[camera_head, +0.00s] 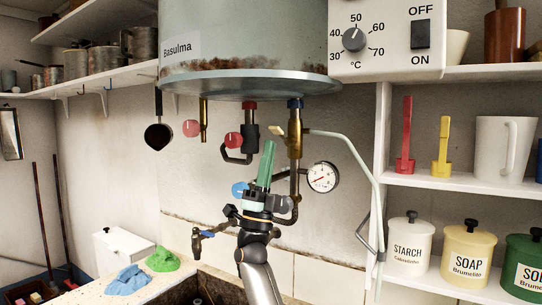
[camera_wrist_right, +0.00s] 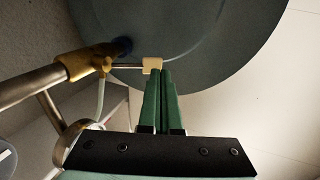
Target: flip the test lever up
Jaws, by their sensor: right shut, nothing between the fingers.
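The test lever is a short thin rod with a cream tip (camera_head: 281,132), standing out to the left from the brass valve (camera_head: 295,142) under the boiler. In the right wrist view the lever's cream tip (camera_wrist_right: 152,65) lies right at my fingertips, and the rod runs left to the brass fitting (camera_wrist_right: 82,64). My right gripper (camera_head: 269,145), with green fingers, points up just below and left of the tip. It also shows in the wrist view (camera_wrist_right: 165,74), shut and empty. Whether the fingers touch the tip I cannot tell. My left gripper is not in view.
The boiler (camera_head: 245,86) hangs just above my fingers. A red-handled valve (camera_head: 234,140) is close left, and a pressure gauge (camera_head: 321,177) and a pale bent pipe (camera_head: 362,160) are right. Shelves with jars stand further right.

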